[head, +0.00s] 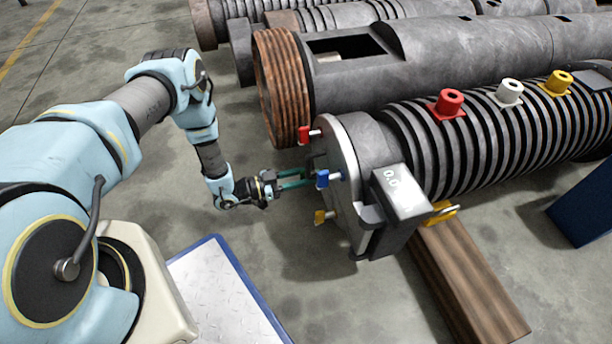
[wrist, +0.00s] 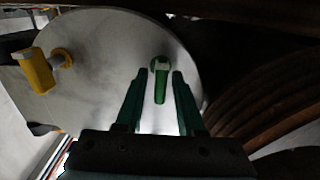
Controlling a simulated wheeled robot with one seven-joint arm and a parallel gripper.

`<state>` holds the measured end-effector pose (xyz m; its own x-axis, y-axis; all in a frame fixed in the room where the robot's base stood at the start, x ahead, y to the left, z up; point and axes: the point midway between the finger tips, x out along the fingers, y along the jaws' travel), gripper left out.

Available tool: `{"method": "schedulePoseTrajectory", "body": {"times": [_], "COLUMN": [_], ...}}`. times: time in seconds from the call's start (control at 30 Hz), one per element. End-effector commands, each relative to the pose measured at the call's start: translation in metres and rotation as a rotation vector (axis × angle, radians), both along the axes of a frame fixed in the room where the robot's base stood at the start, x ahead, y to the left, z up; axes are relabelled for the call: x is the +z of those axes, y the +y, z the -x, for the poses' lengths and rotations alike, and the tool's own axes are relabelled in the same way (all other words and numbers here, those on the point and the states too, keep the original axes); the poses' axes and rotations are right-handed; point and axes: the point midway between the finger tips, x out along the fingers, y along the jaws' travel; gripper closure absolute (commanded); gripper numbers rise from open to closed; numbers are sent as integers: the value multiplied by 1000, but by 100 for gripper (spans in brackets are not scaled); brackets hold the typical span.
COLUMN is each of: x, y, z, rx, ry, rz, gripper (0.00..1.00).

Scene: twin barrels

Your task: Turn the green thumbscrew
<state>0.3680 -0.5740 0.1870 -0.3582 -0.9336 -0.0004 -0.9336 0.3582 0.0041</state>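The green thumbscrew (wrist: 160,84) shows in the wrist view on the pale round end plate (wrist: 100,95), its flat tab hanging roughly upright. In the head view I cannot make it out; the plate (head: 343,150) is seen nearly edge-on. My gripper (head: 308,177) has teal fingers pointing at the plate's face. In the wrist view the fingers (wrist: 159,76) are apart, one on each side of the green tab, with visible gaps. I cannot tell how far the tips are from the plate.
Red (head: 305,134), blue (head: 328,178) and yellow (head: 322,217) thumbscrews stick out around the plate. A grey box with a display (head: 400,192) hangs beside it. A rusty-ended barrel (head: 283,88) lies behind. A wooden beam (head: 465,285) lies below.

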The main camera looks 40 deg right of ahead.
Motion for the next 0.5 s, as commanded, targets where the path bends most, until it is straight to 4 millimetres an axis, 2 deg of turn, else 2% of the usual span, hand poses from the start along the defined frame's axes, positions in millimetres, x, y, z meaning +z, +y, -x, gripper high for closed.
{"method": "schedulePoseTrajectory", "body": {"times": [0.33, 0.5], "x": [0, 0], "y": [1, 10], "z": [-1, -5], "rx": [1, 1], "ry": [1, 2], "rz": [0, -1], "gripper": [54, 54]}}
